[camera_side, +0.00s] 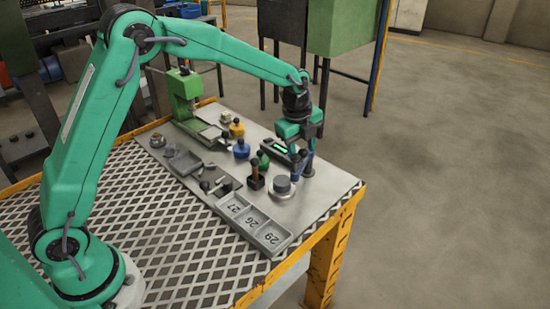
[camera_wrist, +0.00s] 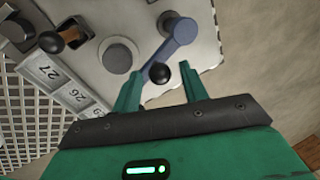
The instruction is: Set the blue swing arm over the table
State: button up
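My gripper (camera_wrist: 162,76) is open, with one green finger on each side of the knob and no clear contact. In the side view my gripper (camera_side: 309,150) points down at the far right part of the table (camera_side: 342,184), and it partly hides the small blue arm below it.
A grey round disc (camera_side: 282,185) stands close beside the gripper. A numbered tray (camera_side: 252,222) lies at the front edge. Blue (camera_side: 241,149), yellow (camera_side: 236,128) and green (camera_side: 262,160) knobbed pieces and a green press (camera_side: 184,90) stand further back. Open floor lies to the right.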

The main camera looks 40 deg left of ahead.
grip_shut()
jog(key=shift+a, duration=0.1)
jog(key=shift+s+a+m, duration=0.15)
jog(key=shift+a+m, duration=0.55)
jog(key=shift+m, duration=0.7)
jog(key=shift+o, duration=0.9)
grip_release()
jog(key=shift+r, duration=0.1)
notch_tip(320, 180, up, 8)
jog(key=s, duration=0.1)
jog(key=shift+s+f, duration=0.2)
